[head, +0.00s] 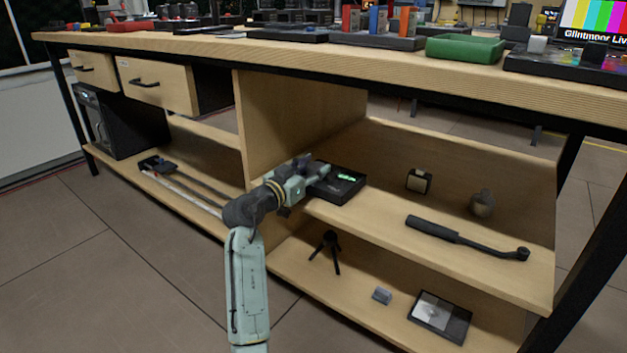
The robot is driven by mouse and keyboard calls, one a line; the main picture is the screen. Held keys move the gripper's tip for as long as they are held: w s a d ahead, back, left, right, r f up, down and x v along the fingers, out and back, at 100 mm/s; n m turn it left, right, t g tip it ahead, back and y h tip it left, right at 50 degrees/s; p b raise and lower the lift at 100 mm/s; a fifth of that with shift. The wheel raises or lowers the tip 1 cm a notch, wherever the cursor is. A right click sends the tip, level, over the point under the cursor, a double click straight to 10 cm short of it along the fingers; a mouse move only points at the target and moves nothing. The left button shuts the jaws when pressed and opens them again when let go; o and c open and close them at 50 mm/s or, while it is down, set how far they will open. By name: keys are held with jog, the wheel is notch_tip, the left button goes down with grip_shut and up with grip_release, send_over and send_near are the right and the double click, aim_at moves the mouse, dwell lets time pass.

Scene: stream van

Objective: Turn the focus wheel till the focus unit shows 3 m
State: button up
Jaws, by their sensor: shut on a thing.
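The focus unit (344,187) is a black box near the left end of the middle shelf, with a small lit green display. The figures on the display are too small to read. My gripper (318,174) reaches in from the left at the unit's near left side. Its fingers are shut on what appears to be the focus wheel, which the fingers and wrist hide. I cannot make out the wheel's own shape or its angle.
The middle shelf (375,222) also bears a small dark cube with a pale face (418,181), a grey rounded object (482,203) and a long black handled tool (465,237). An upright wooden panel (270,120) stands behind my wrist. The tabletop edge (400,78) overhangs the shelf.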

aim_at(313, 167)
dwell(0.3)
jog(key=o, duration=1.2)
jog(key=shift+c, duration=0.2)
notch_tip(313, 167, up, 10)
